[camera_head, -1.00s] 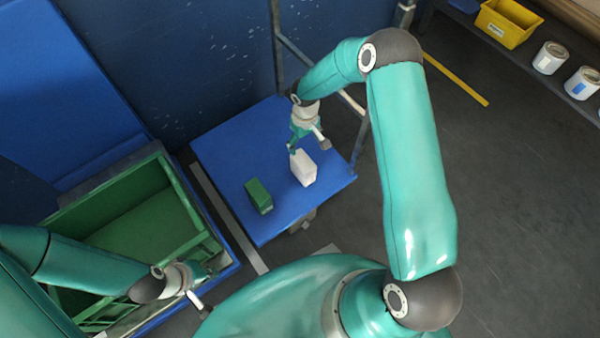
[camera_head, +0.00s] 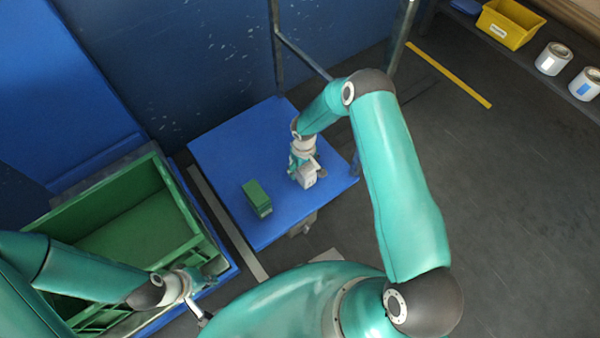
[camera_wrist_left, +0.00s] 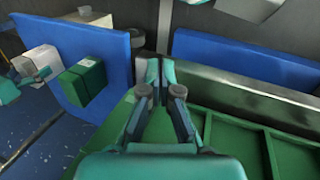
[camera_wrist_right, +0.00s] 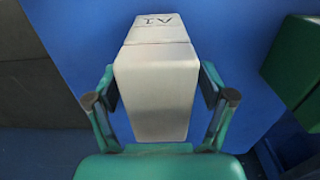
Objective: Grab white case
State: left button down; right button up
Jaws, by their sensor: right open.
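The white case (camera_head: 308,181) stands on the blue table (camera_head: 225,150), near its right side. In the right wrist view the white case (camera_wrist_right: 155,90) fills the middle, with dark lettering on its far end. My right gripper (camera_head: 306,170) is open, with one finger on each side of the case; a gap shows at the left finger, and contact at the right is unclear. My left gripper (camera_wrist_left: 162,80) is empty, its fingers close together, above the green crate (camera_head: 170,167).
A green case (camera_head: 257,198) stands on the blue table, left of the white case. Metal frame posts (camera_head: 278,50) rise behind the table. A yellow bin (camera_head: 508,24) and white cans (camera_head: 553,58) sit on a shelf far right.

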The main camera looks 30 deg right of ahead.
jog(key=shift+f, duration=0.6)
jog(key=c, duration=1.4)
jog(key=shift+r, duration=0.2)
